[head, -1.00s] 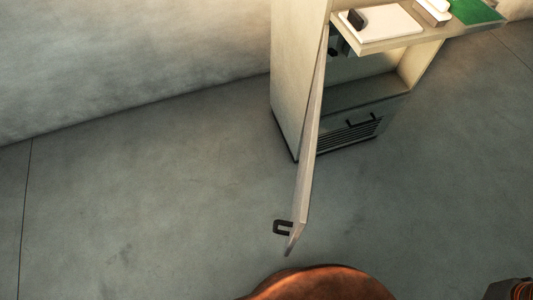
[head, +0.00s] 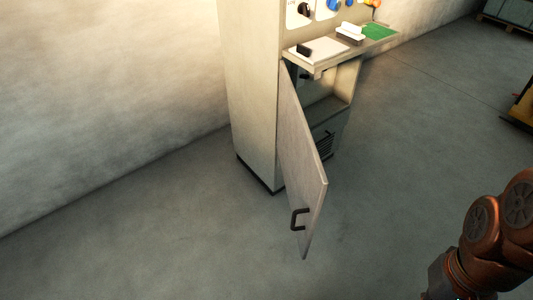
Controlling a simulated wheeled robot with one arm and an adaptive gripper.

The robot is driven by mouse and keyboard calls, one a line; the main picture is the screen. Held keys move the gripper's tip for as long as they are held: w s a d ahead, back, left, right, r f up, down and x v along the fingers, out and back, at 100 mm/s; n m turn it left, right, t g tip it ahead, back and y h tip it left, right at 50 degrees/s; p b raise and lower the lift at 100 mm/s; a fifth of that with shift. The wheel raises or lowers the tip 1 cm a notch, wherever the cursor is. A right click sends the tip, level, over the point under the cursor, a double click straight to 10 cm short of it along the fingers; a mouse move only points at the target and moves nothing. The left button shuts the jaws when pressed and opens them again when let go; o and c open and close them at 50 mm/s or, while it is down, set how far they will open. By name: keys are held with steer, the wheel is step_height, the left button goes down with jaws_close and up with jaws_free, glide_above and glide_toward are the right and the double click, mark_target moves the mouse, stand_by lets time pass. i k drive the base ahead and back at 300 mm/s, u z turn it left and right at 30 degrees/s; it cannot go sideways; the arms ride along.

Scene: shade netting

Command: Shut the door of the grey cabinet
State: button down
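The grey cabinet (head: 252,120) stands against the wall near the middle of the head view. Its door (head: 303,165) hangs wide open, swung out toward me, with a dark handle (head: 298,219) near its lower free edge. Part of the compartment (head: 322,108) behind the door shows. The door hides the rest of the opening. My orange-brown arm is at the lower right, apart from the door. My gripper is out of the frame.
A shelf (head: 372,42) juts out above the door, with a white board, a small box and a green pad (head: 378,33) on it. Knobs and buttons line the panel above. The floor (head: 180,240) left and in front is clear. A yellow and dark object (head: 522,105) stands at the right edge.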

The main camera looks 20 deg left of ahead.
mark_target(306, 182)
steer(key=u, duration=1)
steer(key=i, duration=0.5)
steer(key=z, duration=0.1)
steer(key=k, duration=1.15)
steer(key=u, duration=1.1)
steer(key=i, duration=0.5)
steer(key=u, duration=0.05)
